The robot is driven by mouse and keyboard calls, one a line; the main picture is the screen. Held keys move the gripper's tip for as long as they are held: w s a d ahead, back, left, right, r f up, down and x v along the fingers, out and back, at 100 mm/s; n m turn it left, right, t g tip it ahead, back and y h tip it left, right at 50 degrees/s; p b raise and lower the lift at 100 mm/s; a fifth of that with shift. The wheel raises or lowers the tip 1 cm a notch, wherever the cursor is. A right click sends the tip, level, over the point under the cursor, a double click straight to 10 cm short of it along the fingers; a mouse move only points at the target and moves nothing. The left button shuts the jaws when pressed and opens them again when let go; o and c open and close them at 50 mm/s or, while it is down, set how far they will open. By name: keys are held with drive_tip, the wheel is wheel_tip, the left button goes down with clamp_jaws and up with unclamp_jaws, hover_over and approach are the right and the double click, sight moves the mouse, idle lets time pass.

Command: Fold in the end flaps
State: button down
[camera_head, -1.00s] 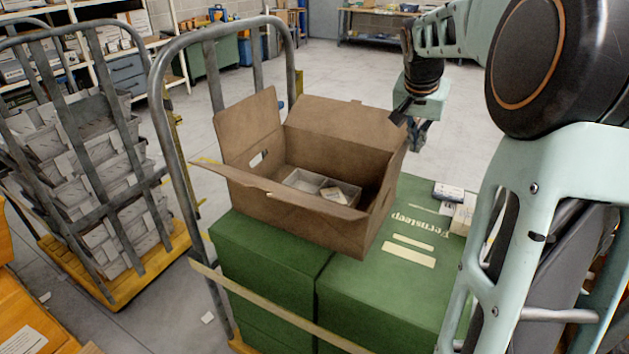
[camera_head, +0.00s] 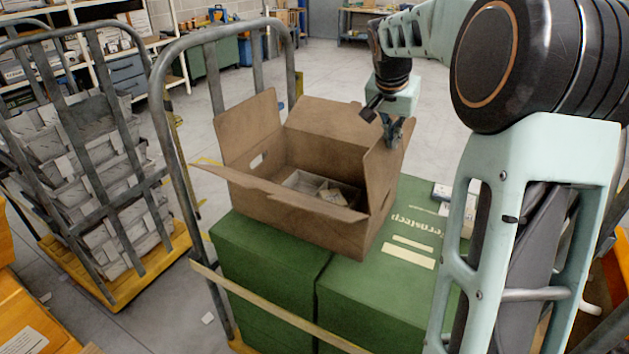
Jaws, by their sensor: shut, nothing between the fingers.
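An open brown cardboard box (camera_head: 305,228) stands on green boxes. Its left end flap (camera_head: 247,125) stands up, leaning slightly outward, with a hand hole at its base. Its right end flap (camera_head: 386,163) also stands up at the right end. The back long flap (camera_head: 325,118) is raised, and the front long flap (camera_head: 285,190) slopes outward. Inside lies a grey divided tray (camera_head: 305,182) with small items. My gripper (camera_head: 396,140) is shut and empty, at the upper part of the right end flap; it seems to touch it, but I cannot tell exactly.
The green boxes (camera_head: 265,262) ride on a trolley with a grey tube frame (camera_head: 157,100) close to the left of the brown box. Small packages (camera_head: 441,192) lie on the green top at right.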

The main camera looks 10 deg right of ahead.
drive_tip(key=w+a+p, duration=0.1)
drive_tip(key=w+a, duration=0.3)
drive_tip(key=a, duration=0.1)
drive_tip(key=shift+w+a, duration=0.15)
drive_tip(key=shift+a, duration=0.05)
idle(0.5)
drive_tip(key=shift+r+p, duration=0.15)
drive_tip(key=shift+p, duration=0.2)
wheel_tip(320, 180, up, 7)
drive_tip(key=p, duration=0.5)
